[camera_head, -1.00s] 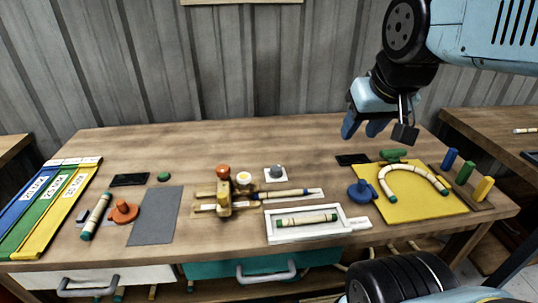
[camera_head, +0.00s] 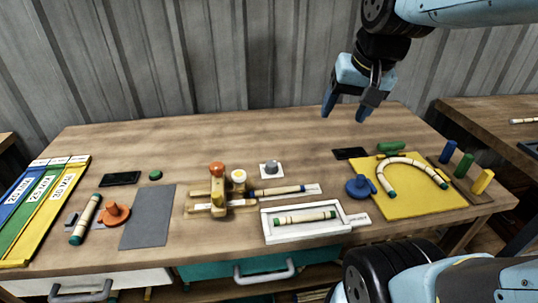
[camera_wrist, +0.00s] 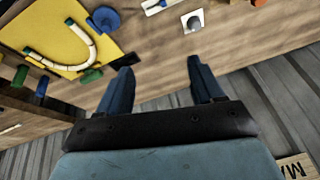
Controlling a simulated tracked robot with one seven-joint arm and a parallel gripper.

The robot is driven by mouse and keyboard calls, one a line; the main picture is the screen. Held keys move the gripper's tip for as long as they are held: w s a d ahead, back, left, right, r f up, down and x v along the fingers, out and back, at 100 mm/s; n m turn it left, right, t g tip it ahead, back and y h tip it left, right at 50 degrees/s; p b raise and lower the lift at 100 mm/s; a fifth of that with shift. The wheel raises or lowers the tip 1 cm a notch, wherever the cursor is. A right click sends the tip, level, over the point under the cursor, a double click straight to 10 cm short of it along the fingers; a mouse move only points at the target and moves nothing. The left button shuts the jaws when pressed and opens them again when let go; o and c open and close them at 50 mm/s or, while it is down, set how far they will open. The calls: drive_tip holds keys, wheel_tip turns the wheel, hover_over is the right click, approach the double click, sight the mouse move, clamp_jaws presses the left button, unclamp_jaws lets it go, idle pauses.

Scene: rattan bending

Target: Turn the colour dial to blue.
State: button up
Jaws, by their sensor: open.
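A small grey knob (camera_head: 271,167) on a square white plate (camera_head: 263,175) stands near the middle of the bench; it looks like the colour dial. Its colour marks are too small to read. The same knob shows at the top of the wrist view (camera_wrist: 194,22), beyond my fingers. My gripper (camera_head: 345,108) is open and empty, fingers pointing down, above the back of the bench. It is behind and to the right of the knob, well above it, touching nothing. In the wrist view my two fingers (camera_wrist: 160,68) are spread wide.
An orange-topped clamp (camera_head: 217,185) and a white round button (camera_head: 238,177) stand left of the knob. A white tray (camera_head: 345,228) holding a rattan piece lies in front. A yellow board (camera_head: 410,203) with a bent rattan arc lies right. The bench behind the knob is clear.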

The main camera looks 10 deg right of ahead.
drive_tip(key=w+a+f+m+g+y, duration=0.25)
drive_tip(key=w+f+m, duration=0.3)
drive_tip(key=w, duration=0.55)
drive_tip(key=m+g+y, duration=0.1)
drive_tip(key=m+g, duration=0.2)
drive_tip(key=m, duration=0.4)
approach(272, 163)
drive_tip(key=x, duration=0.9)
drive_tip(key=shift+f, duration=0.15)
drive_tip(key=shift+w, duration=0.1)
drive_tip(key=c, duration=1.1)
